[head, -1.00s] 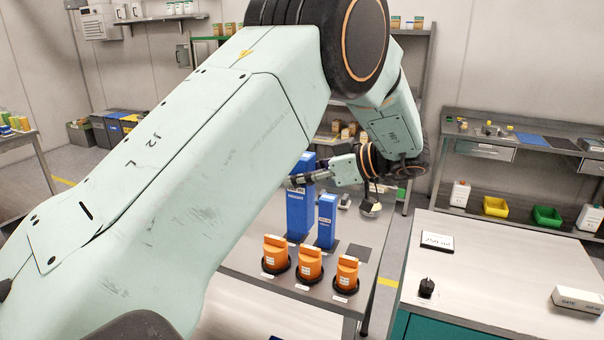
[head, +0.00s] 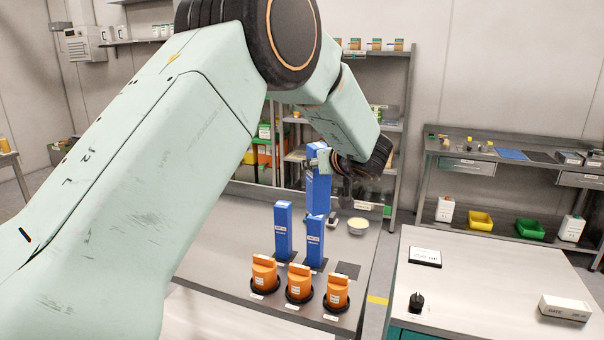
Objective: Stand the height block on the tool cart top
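A tall blue block (head: 318,192) is at the fingers of my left gripper (head: 321,160), which looks closed around its upper part. The block is upright; its lower end is hidden behind another blue block (head: 314,245). A third blue block (head: 283,232) stands to the left on the steel bench. What I take for the tool cart top (head: 475,275), pale with a teal body, is at the right, apart from the gripper. My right gripper is out of view.
Three orange pieces in black holders, one of them here (head: 299,284), stand along the front of the steel bench (head: 230,205).

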